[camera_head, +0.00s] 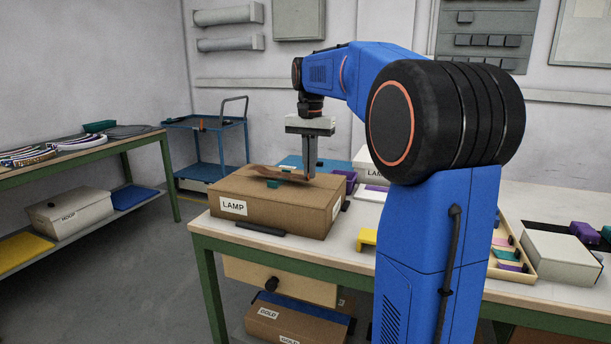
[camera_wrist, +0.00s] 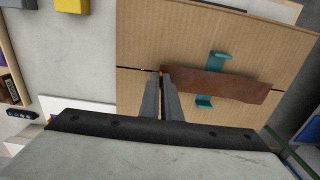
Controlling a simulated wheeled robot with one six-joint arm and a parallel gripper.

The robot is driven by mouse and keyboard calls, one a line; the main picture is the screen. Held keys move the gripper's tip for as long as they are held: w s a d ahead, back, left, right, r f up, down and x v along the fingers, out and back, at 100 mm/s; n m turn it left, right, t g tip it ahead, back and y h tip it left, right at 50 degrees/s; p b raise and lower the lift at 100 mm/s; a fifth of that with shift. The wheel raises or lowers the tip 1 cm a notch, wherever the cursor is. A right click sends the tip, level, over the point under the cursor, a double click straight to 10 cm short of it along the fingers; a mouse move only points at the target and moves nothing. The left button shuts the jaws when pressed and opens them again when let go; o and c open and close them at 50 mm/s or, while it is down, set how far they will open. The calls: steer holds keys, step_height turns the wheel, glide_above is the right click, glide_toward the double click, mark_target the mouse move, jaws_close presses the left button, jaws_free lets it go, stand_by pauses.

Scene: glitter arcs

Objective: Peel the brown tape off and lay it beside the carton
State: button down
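The brown carton (camera_head: 275,207) marked LAMP stands on the table; its top (camera_wrist: 200,30) fills much of the wrist view. The brown tape (camera_wrist: 225,86) lies along the carton's top seam. In the head view the tape (camera_head: 268,172) looks partly raised at its left. A teal piece (camera_wrist: 217,62) shows on both sides of the tape, crossing beneath it. My gripper (camera_wrist: 161,76) is at the tape's left end in the wrist view, fingers nearly together with the end between them. In the head view my gripper (camera_head: 310,176) points down at the carton's top.
A black bar (camera_head: 261,229) lies before the carton. A yellow block (camera_head: 367,239) and purple items (camera_head: 350,180) are to its right. A white box (camera_head: 560,259) and a parts tray (camera_head: 508,262) stand farther right. Some bare tabletop (camera_head: 315,250) shows in front of the carton.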

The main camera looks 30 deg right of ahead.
step_height(320, 180, up, 12)
stand_by(0.9)
steer(key=shift+f, duration=0.1)
